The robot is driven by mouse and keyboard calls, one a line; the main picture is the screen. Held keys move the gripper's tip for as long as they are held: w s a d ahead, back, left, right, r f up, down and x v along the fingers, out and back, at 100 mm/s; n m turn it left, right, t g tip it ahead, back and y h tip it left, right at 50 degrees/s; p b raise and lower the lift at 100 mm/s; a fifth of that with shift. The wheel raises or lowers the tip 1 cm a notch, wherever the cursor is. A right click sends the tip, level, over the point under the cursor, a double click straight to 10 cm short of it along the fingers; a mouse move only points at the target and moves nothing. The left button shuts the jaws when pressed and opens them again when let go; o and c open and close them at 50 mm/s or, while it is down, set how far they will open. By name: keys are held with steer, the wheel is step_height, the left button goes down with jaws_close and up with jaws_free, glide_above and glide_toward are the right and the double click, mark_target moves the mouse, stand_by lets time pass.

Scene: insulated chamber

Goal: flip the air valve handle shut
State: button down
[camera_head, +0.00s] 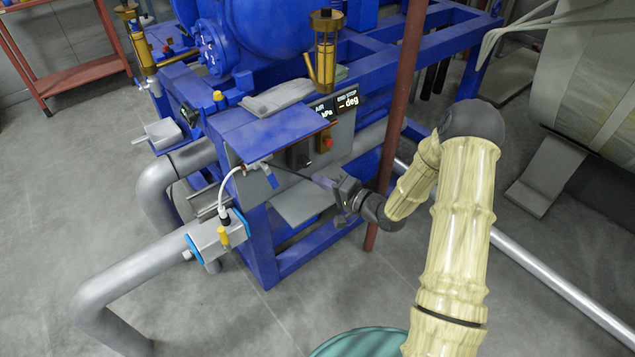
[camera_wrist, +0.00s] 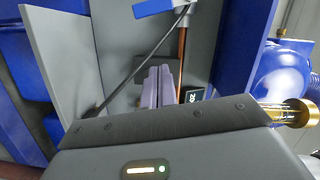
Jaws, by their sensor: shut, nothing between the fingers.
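The air valve handle is a small blue lever (camera_head: 271,179) hanging down at an angle from a metal valve fitting (camera_head: 257,166) on the front of the grey control box. In the wrist view a blue lever (camera_wrist: 154,8) shows at the top edge, partly cut off. My gripper (camera_head: 322,181) is to the right of the handle and a little lower in the head view, apart from it. In the wrist view its two pale fingers (camera_wrist: 160,82) are together and empty, with the lever beyond their tips.
A blue sloping hood (camera_head: 265,128) overhangs the valve. The grey box carries a black knob (camera_head: 299,155) and a red button (camera_head: 327,143). A reddish vertical post (camera_head: 398,110) stands beside my arm. A thin dark line runs between valve and gripper.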

mark_target(277, 182)
steer(key=w+a+f+b, duration=0.1)
steer(key=w+a, duration=0.2)
steer(key=a, duration=0.6)
steer(key=shift+a+f, duration=0.15)
steer(key=shift+f, duration=0.1)
steer(key=shift+s+a+f+m+t+y+p, duration=0.2)
steer(key=shift+a+f+m, duration=0.1)
steer(key=shift+m, duration=0.45)
steer(key=shift+s+a+f+m+t+y+p, duration=0.1)
steer(key=shift+s+a+f+m+p, duration=0.15)
steer(key=shift+m, duration=0.5)
steer(key=shift+a, duration=0.1)
steer(key=shift+w, duration=0.1)
